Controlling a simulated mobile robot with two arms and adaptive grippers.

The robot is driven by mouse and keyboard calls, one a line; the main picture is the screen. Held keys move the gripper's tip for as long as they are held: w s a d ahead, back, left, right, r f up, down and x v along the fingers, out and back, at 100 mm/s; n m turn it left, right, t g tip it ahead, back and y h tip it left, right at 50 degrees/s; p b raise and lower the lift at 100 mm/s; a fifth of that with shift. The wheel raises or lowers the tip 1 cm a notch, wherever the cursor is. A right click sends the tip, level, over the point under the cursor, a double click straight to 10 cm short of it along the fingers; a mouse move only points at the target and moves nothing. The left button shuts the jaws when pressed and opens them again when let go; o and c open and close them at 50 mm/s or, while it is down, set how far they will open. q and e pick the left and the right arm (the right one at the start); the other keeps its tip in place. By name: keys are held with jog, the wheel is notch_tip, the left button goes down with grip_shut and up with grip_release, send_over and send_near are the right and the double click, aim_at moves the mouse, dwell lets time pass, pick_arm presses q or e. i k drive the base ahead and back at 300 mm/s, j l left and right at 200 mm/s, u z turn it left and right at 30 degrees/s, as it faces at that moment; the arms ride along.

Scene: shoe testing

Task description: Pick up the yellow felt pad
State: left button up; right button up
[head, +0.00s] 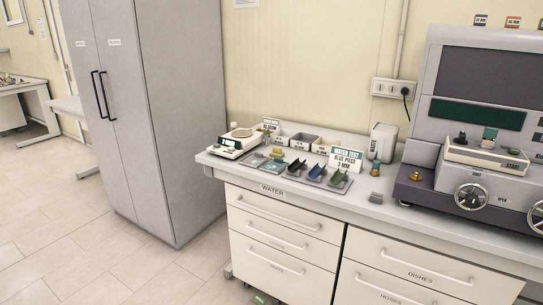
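A small yellow piece (277,152) sits on the left part of the grey worktop, just right of the white scale. It is too small here to tell whether it is the felt pad. Two flat grey-green pieces (262,161) lie just in front of it. Neither of my grippers shows in the head view.
The worktop (395,213) carries a white scale (239,143), a rack of dark and green curved pieces (318,175), a sign (346,159), a white bin (382,142) and a large machine (480,110). Drawers (285,218) are shut below. A tall cabinet (150,110) stands left; floor before it is clear.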

aim_at(277, 152)
jog(key=z, duration=0.35)
jog(key=i+j+z, duration=0.55)
jog(key=j+z, duration=0.3)
jog(key=j, duration=0.2)
jog(key=i, duration=0.05)
